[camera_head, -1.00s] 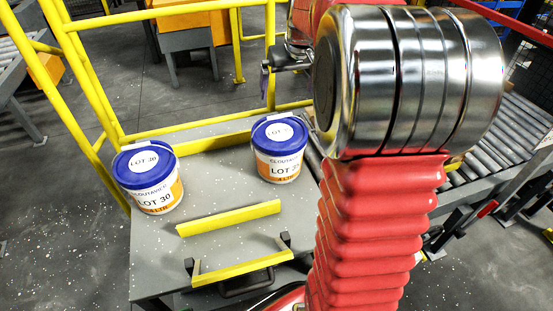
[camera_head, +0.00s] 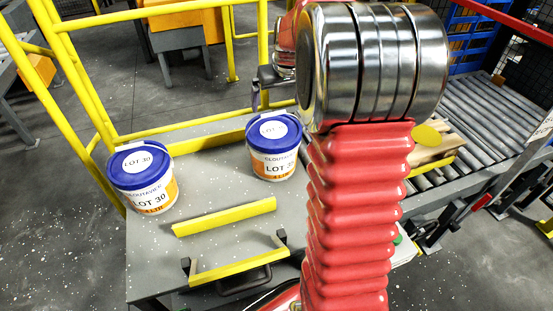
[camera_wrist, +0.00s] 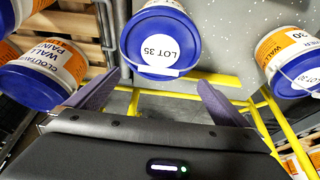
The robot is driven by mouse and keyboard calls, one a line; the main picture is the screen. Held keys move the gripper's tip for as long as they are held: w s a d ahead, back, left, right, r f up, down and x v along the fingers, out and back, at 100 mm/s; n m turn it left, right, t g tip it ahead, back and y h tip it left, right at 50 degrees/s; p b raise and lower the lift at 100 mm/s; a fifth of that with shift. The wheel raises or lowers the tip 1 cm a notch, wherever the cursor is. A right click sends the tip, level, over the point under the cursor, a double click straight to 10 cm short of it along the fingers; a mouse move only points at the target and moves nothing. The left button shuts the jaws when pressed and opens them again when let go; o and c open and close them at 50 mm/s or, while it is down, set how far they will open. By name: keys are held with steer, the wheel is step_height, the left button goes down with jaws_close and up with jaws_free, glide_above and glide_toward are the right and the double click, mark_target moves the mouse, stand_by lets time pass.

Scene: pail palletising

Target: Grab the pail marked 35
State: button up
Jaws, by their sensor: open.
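The pail marked 35 (camera_head: 273,148) is white with an orange band and a blue lid, and stands upright at the back right of the grey platform. In the wrist view its blue lid (camera_wrist: 150,50), labelled LOT 35, lies ahead of and roughly between my two purple fingers. My gripper (camera_wrist: 158,98) is open and empty. In the head view my gripper (camera_head: 268,92) is just behind and above the pail, partly hidden by my arm. The pail marked 30 (camera_head: 142,178) stands on the left of the platform; it shows at right in the wrist view (camera_wrist: 288,65).
Yellow rails (camera_head: 80,60) run behind and left of the platform (camera_head: 150,250). Low yellow bars (camera_head: 225,217) lie in front of the pails. A roller conveyor (camera_head: 480,115) carrying wood is at right. In the wrist view, more pails (camera_wrist: 45,75) stand at left by wooden slats.

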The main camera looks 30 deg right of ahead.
mark_target(274, 114)
steer(key=shift+x, duration=0.75)
steer(key=shift+x, duration=2.6)
steer(key=shift+w+d+r, duration=0.1)
steer(key=shift+w+d, duration=0.05)
steer(key=shift+w, duration=0.05)
steer(key=shift+c, duration=0.6)
steer(key=c, duration=0.8)
steer(key=shift+s, duration=0.15)
steer(key=c, duration=1.2)
steer(key=shift+c, duration=0.3)
